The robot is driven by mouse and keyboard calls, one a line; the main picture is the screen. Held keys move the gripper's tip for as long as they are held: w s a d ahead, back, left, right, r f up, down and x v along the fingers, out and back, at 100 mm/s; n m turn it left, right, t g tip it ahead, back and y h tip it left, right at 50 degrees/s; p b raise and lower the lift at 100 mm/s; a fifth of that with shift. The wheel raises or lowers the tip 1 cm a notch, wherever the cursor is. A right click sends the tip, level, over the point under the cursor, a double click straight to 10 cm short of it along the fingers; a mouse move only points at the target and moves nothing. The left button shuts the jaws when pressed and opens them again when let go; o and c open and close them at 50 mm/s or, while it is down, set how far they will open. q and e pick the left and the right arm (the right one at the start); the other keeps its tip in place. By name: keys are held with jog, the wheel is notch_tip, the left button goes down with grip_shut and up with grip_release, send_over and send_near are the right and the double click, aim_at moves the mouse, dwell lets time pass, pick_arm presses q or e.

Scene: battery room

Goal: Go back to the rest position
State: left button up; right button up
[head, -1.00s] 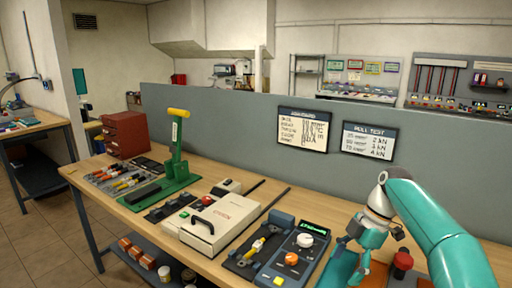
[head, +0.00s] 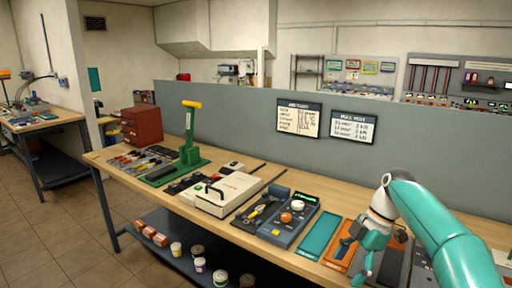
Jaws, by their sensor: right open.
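My right gripper (head: 358,258) hangs at the end of the teal arm at the lower right, above the front part of the workbench (head: 112,163). It is open, and I see nothing between its fingers. A teal mat (head: 318,236) and an orange-edged tray (head: 345,254) lie on the bench beside and below it. My left gripper is not in view.
On the bench stand a blue tester with knobs (head: 288,222), a cream case with a black handle (head: 228,193), a green lever press (head: 190,150) and a red drawer cabinet (head: 141,126). A grey partition (head: 230,115) rises behind. Floor (head: 70,230) shows clear at left.

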jog(key=s+a+f+m, duration=0.25)
jog(key=f+m, duration=0.25)
jog(key=f, duration=0.8)
jog(key=s+a+f+m, duration=0.1)
jog(key=a+f+m, duration=0.3)
jog(key=f, duration=0.8)
jog(key=s+a+f+m, duration=0.1)
jog(key=s+f+m, duration=0.5)
jog(key=s, duration=0.6)
jog(key=s+a+f+m+t, duration=0.1)
jog(key=s+f+m, duration=0.5)
jog(key=s, duration=0.5)
jog(key=shift+s+a+m+t, duration=0.3)
jog(key=shift+s+a+m, duration=0.1)
jog(key=shift+m, duration=0.3)
